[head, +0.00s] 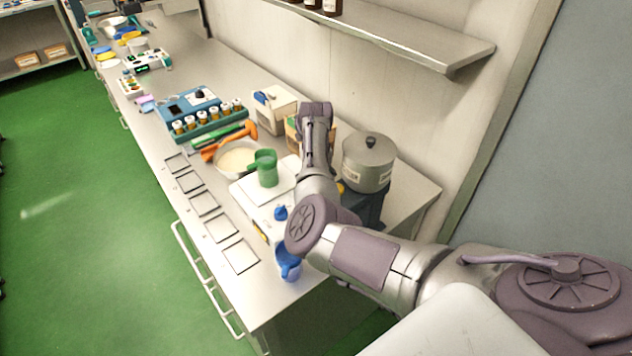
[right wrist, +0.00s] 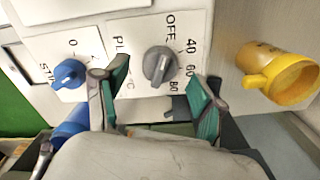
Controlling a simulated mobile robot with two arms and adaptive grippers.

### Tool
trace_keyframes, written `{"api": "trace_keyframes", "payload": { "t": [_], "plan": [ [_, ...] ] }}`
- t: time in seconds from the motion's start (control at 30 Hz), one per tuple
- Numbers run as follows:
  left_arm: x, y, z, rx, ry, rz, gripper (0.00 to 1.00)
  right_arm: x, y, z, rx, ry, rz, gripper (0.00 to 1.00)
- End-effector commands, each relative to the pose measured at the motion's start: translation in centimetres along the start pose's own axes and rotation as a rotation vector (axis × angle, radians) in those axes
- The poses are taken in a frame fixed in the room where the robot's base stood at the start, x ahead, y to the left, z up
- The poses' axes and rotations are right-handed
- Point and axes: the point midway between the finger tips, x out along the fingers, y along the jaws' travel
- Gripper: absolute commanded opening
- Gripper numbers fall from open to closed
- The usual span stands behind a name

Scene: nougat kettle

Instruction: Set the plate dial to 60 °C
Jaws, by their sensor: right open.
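In the right wrist view the grey plate dial (right wrist: 160,65) sits on a white panel marked OFF, 40, 60 and 80. Its ridge runs roughly up and down in the picture; I cannot read surely which mark it points to. My right gripper (right wrist: 161,92) is open, its green-padded fingertips on the left and lower right of the dial. I see no clear contact. The blue stir dial (right wrist: 69,73) is to the left on the same device. In the head view the blue dial (head: 281,212) shows, but my arm hides the grey dial and the gripper. My left gripper is not in view.
A yellow cup (right wrist: 286,77) is right of the panel. In the head view a green jug (head: 267,172) stands on the device, a lidded pot (head: 368,165) behind my arm, a blue cup (head: 288,264) near the bench edge. A bowl (head: 237,158) is to the left.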

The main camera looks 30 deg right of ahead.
Motion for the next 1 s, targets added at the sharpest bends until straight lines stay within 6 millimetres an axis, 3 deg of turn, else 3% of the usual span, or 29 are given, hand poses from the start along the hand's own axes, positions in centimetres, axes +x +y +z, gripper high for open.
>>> {"api": "trace_keyframes", "payload": {
  "t": [0.2,0.47,0.83,1.0],
  "plan": [
    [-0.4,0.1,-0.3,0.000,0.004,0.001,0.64,1.5,-0.1,0.0,0.000,-0.001,-0.001,0.69],
    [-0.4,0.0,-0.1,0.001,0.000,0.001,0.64,1.6,0.0,0.0,0.001,-0.001,0.000,0.69],
    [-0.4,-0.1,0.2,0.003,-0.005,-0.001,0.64,1.6,0.0,0.0,0.001,-0.001,0.000,0.09],
    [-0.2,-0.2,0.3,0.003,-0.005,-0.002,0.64,1.6,0.0,0.0,0.008,-0.002,0.000,0.09]
  ]
}}
